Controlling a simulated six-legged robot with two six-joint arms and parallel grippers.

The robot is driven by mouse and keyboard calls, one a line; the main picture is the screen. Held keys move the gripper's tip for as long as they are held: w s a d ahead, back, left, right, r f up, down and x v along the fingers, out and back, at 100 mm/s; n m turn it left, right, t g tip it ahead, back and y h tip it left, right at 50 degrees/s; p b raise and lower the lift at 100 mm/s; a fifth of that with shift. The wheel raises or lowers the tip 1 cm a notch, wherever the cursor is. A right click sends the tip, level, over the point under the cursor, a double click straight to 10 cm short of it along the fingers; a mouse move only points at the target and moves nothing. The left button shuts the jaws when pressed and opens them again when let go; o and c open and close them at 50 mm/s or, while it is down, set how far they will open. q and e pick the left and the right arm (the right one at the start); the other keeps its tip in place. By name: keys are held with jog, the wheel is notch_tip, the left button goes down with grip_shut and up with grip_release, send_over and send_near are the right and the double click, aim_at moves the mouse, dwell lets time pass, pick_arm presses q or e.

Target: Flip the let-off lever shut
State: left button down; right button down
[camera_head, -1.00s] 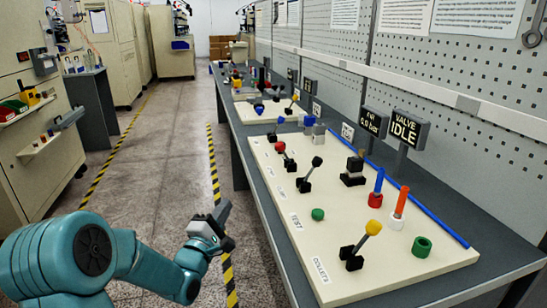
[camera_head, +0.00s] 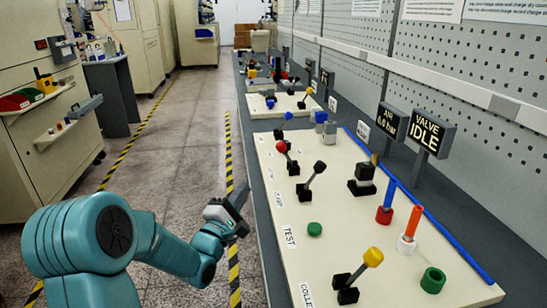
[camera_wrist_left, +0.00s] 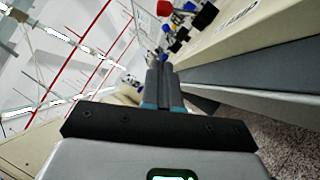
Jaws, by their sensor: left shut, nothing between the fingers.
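Several levers stand on the cream board (camera_head: 345,235): one with a red knob (camera_head: 282,147), one with a black knob (camera_head: 319,167), one with a yellow knob (camera_head: 372,257) and one with a blue knob (camera_head: 288,115). No readable label shows which is the let-off lever. The levers lean at different angles. My left gripper (camera_head: 243,194) is shut and empty, over the aisle left of the bench edge, apart from every lever. Its fingers (camera_wrist_left: 163,78) show closed in the left wrist view, with a red knob (camera_wrist_left: 165,8) beyond. My right gripper is not in view.
A green button (camera_head: 314,229), a green ring (camera_head: 433,280) and red and blue upright pegs share the board. A VALVE IDLE sign (camera_head: 432,134) stands at the bench back, before a pegboard wall. Cabinets line the left. The aisle floor is clear.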

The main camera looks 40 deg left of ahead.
aim_at(282, 147)
pick_arm(q)
jog(key=p+x, duration=0.1)
jog(key=x, duration=0.8)
jog(key=shift+a+r, duration=0.1)
jog(key=shift+r, duration=0.05)
jog(key=w, duration=0.1)
jog(key=w+d+r, duration=0.1)
jog(key=w, duration=0.1)
jog(key=shift+r+p, duration=0.25)
jog(key=shift+p, duration=0.05)
jog(key=shift+w+d+r, duration=0.15)
jog(key=shift+w+d, duration=0.05)
jog(key=shift+w, duration=0.2)
jog(key=shift+r, duration=0.1)
